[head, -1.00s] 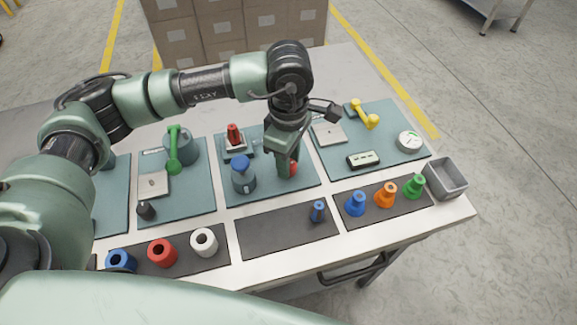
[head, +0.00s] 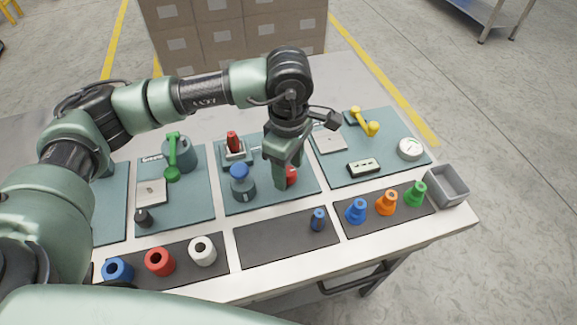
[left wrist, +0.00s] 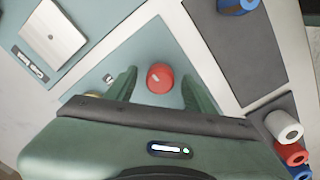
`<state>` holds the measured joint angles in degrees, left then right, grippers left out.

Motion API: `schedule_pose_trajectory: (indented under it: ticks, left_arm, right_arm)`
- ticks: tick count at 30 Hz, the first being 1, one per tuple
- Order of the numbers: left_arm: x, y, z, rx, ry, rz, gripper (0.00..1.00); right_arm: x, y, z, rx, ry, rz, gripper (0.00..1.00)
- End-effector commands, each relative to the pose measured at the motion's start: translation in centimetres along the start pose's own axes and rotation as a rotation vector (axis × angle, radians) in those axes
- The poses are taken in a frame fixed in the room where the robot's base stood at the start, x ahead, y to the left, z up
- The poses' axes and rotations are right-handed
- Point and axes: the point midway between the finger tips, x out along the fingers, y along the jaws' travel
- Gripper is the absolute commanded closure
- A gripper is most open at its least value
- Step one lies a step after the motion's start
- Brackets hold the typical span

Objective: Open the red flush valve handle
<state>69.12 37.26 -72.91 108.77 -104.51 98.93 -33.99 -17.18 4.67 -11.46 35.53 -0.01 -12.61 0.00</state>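A red round knob (head: 291,176) sits on the teal mat in the middle of the table, partly hidden behind my left gripper (head: 282,183). In the left wrist view this red knob (left wrist: 160,78) lies between the two spread green fingers of my left gripper (left wrist: 163,82), with a gap on each side. The gripper points down and is open. Whether the fingertips reach down to the knob's height I cannot tell. A separate red upright lever (head: 233,142) stands on a pale block on the same mat. My right gripper is not in view.
A blue-topped grey cylinder (head: 242,185) stands close left of the gripper. A green-handled valve (head: 173,160) is farther left, a yellow handle (head: 366,125) and a gauge (head: 410,148) to the right. Several coloured parts and a grey bin (head: 447,184) line the front.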

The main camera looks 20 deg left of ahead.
Motion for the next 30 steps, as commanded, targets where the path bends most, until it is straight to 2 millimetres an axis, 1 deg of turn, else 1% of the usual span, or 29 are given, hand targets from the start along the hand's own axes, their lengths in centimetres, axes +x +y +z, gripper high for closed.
schedule_pose_trajectory:
  ticks: [2, 5, 12, 16, 21, 30]
  left_arm:
    - [-0.2, 0.0, 0.0, 0.000, 0.000, 0.000, 0.46]
    - [-1.1, 0.1, 0.0, 0.000, 0.000, 0.002, 0.46]
    - [-5.2, 0.1, 0.0, 0.001, 0.000, 0.005, 0.46]
    - [-6.9, 0.1, 0.0, 0.000, -0.001, 0.003, 0.46]
    - [-7.8, 0.0, 0.0, 0.000, 0.000, 0.001, 0.46]
    - [-7.8, 0.0, 0.0, 0.000, 0.000, 0.000, 0.46]
  right_arm:
    - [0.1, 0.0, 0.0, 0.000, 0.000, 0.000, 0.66]
    - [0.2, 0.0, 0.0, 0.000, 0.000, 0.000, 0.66]
    - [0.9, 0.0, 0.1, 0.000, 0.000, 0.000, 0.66]
    - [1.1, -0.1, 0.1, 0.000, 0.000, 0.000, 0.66]
    - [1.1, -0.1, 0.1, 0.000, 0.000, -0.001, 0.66]
    - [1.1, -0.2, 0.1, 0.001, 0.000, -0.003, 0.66]
